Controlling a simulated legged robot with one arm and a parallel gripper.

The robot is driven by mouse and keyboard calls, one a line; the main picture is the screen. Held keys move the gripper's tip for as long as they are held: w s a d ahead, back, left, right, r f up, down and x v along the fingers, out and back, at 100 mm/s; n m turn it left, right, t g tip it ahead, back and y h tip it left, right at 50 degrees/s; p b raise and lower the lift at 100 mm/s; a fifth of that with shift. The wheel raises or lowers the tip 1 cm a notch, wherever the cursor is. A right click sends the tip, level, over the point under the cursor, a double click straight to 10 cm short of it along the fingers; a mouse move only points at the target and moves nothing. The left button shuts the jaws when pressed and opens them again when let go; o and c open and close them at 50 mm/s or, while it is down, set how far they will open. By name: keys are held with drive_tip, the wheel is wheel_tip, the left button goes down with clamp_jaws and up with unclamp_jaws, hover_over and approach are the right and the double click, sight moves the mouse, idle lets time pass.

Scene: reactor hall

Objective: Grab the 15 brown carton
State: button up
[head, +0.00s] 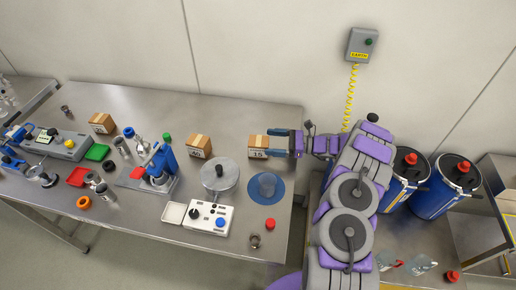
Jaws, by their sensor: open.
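The brown carton marked 15 (257,146) stands upright near the back right part of the steel table in the head view. My gripper (278,143) is open at the carton's right side, with its two blue-grey fingers pointing left. The fingertips are at the carton's right edge; I cannot tell whether they touch it or reach around it. My purple and grey arm comes in from the right.
Two similar cartons, one in the middle (199,146) and one at the left (102,123), stand on the table. A blue disc (256,188), a round grey plate (220,174) and a white control box (208,218) lie in front. Blue drums (458,187) stand at right.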

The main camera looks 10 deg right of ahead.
sight(259, 140)
drive_tip(key=shift+b+x, duration=0.75)
drive_tip(key=shift+x, duration=2.1)
drive_tip(key=shift+d+r, duration=0.1)
drive_tip(key=shift+d, duration=0.1)
drive_tip(key=c, duration=0.6)
drive_tip(key=shift+a, duration=0.1)
drive_tip(key=c, duration=0.5)
